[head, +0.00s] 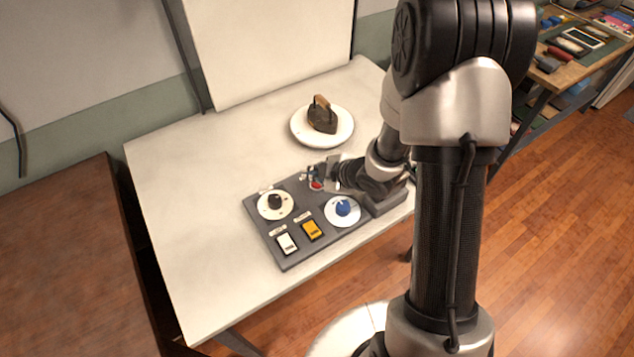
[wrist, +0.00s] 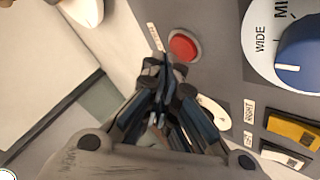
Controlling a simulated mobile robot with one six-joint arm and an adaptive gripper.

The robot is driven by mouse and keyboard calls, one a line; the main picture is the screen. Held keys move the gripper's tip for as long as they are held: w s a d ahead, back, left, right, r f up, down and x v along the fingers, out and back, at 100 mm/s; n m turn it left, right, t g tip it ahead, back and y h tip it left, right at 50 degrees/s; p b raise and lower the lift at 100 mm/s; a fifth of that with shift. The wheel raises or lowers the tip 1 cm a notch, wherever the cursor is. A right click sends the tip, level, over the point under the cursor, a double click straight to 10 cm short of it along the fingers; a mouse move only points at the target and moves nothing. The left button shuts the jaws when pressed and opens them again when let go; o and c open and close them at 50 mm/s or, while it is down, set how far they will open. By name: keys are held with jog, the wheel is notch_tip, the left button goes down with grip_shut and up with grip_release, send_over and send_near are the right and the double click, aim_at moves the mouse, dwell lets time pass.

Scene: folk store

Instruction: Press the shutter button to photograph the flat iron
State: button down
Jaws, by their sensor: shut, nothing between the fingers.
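The flat iron (head: 322,115) stands on a round white plate (head: 300,130) toward the back of the table; in the wrist view only an edge of the white plate (wrist: 88,30) shows. A grey control panel (head: 290,232) lies at the front of the table. Its red button (wrist: 184,46) shows clearly in the wrist view and partly in the head view (head: 316,185). My gripper (wrist: 165,68) is shut and empty, its tips just beside the red button in the picture. I cannot tell whether they touch it. In the head view my gripper (head: 318,175) is over the panel's back part.
The panel also holds a black knob (head: 275,202), a blue knob (head: 343,207), a white switch (head: 287,243) and a yellow switch (head: 312,230). A white backdrop (head: 270,45) stands behind the table. The table's left part (head: 185,195) is clear.

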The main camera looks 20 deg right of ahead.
aim_at(316, 186)
jog(key=shift+s+a+f+b, duration=0.1)
jog(key=shift+s+f+b, duration=0.2)
jog(key=shift+f, duration=0.25)
jog(key=shift+s+f+b, duration=0.25)
jog(key=shift+s+f, duration=0.05)
jog(key=shift+f, duration=0.2)
jog(key=shift+r, duration=0.15)
dwell(0.7)
jog(key=shift+w+r+p, duration=0.25)
jog(key=shift+r+p, duration=0.55)
jog(key=shift+p, duration=0.15)
notch_tip(316, 186, up, 3)
jog(key=shift+s+r+p, duration=0.1)
jog(key=shift+s+p, duration=0.05)
jog(key=shift+p, duration=1)
jog(key=shift+r, duration=0.3)
jog(key=shift+w, duration=0.2)
